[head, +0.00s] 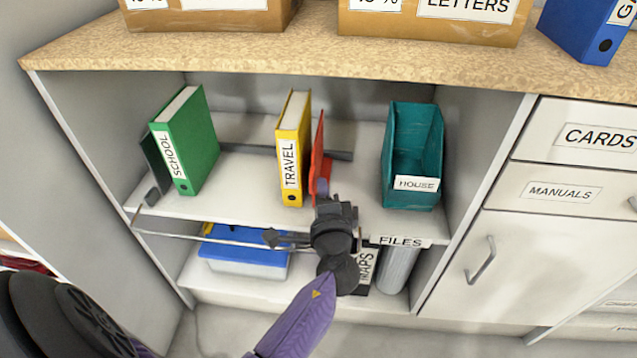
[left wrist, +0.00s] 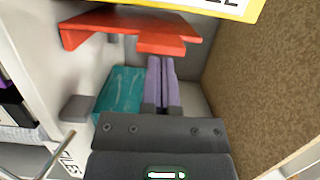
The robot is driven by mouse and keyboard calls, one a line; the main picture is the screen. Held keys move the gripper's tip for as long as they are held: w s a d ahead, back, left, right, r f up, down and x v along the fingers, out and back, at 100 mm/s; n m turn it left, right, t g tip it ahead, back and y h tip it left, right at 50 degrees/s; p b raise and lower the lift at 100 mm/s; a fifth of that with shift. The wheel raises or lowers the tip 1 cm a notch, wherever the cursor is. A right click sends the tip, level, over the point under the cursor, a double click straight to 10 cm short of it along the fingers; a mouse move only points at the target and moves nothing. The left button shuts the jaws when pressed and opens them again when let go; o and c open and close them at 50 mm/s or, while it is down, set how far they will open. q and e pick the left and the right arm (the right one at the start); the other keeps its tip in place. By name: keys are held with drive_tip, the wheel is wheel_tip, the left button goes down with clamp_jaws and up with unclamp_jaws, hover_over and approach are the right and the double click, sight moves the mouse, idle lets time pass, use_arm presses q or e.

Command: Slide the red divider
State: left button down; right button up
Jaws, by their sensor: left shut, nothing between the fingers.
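The red divider (head: 320,160) stands upright on the middle shelf, just right of the yellow TRAVEL binder (head: 293,150). It also shows as a red plate across the top of the left wrist view (left wrist: 135,25). My left gripper (head: 322,188) reaches in over the shelf's front edge at the divider's lower right side. Its purple fingers (left wrist: 162,72) are together and empty, with their tips close to the divider; I cannot tell whether they touch it. My right gripper is not in view.
A teal HOUSE bin (head: 412,160) stands to the right, with a gap before the divider. A green SCHOOL binder (head: 185,140) stands at left. A rail (head: 200,236) runs along the shelf front. Below is a blue-lidded box (head: 245,250). Drawers (head: 570,140) are at right.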

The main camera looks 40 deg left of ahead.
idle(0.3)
use_arm(q)
drive_tip(key=shift+a, duration=0.1)
drive_tip(key=s+a, duration=0.6)
drive_tip(key=a, duration=0.5)
drive_tip(key=s+a+b, duration=0.1)
drive_tip(key=s+a, duration=0.6)
drive_tip(key=a, duration=0.3)
drive_tip(key=shift+s+a, duration=0.25)
drive_tip(key=shift+a, duration=0.15)
